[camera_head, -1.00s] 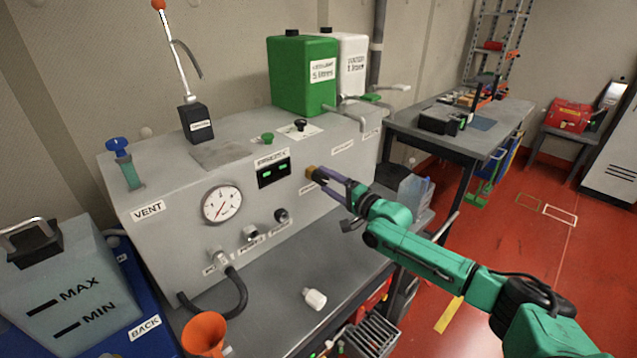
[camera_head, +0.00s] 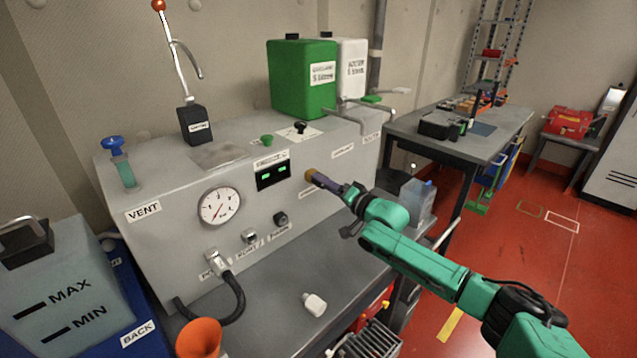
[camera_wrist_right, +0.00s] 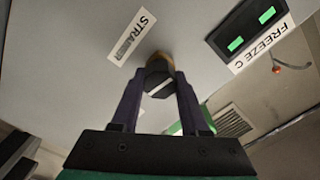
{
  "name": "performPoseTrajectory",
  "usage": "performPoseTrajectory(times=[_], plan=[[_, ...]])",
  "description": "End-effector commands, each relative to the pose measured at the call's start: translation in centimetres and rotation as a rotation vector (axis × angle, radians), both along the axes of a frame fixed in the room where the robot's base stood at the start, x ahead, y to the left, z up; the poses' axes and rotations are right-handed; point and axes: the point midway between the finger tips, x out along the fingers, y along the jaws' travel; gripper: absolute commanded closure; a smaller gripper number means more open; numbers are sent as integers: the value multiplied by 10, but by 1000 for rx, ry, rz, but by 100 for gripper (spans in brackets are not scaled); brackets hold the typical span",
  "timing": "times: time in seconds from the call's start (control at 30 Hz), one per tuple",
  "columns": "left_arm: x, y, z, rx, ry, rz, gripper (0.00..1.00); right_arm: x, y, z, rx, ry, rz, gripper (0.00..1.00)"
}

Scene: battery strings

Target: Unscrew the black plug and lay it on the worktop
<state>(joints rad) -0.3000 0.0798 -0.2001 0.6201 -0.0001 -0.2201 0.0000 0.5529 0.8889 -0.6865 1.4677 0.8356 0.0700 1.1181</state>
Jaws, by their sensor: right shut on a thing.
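The black plug (camera_wrist_right: 159,82) sits at a brass fitting (camera_wrist_right: 158,57) on the front of the grey cabinet, beside the STRAINER label (camera_wrist_right: 132,34) in the right wrist view. My right gripper (camera_head: 317,178) reaches it from the right, and its two dark fingers (camera_wrist_right: 157,88) are shut on the plug's sides. A pale bar crosses the plug's end. The brass fitting also shows in the head view (camera_head: 310,175), where the fingers hide most of the plug. I cannot tell how far the plug is threaded in. My left gripper is not in view.
The grey worktop (camera_head: 268,312) below the cabinet has clear room around a small white bottle (camera_head: 314,304). An orange funnel (camera_head: 199,338) and a black hose (camera_head: 236,298) are at its left. A translucent container (camera_head: 417,203) stands right of the cabinet, near my arm.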

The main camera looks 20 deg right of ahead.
Motion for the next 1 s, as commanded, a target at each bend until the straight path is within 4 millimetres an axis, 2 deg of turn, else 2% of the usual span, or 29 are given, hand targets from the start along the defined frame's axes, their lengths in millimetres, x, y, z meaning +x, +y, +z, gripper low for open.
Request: performPoseTrajectory(times=[0.27,0.5,0.8,1.0], plan=[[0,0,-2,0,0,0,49,0,0,-1,-53,-18,1,100],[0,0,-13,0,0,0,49,-1,0,-1,-468,-163,-1,100],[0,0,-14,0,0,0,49,-1,0,-1,-528,-183,-1,100],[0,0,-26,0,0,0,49,-1,-1,-3,-879,-305,-2,100]])
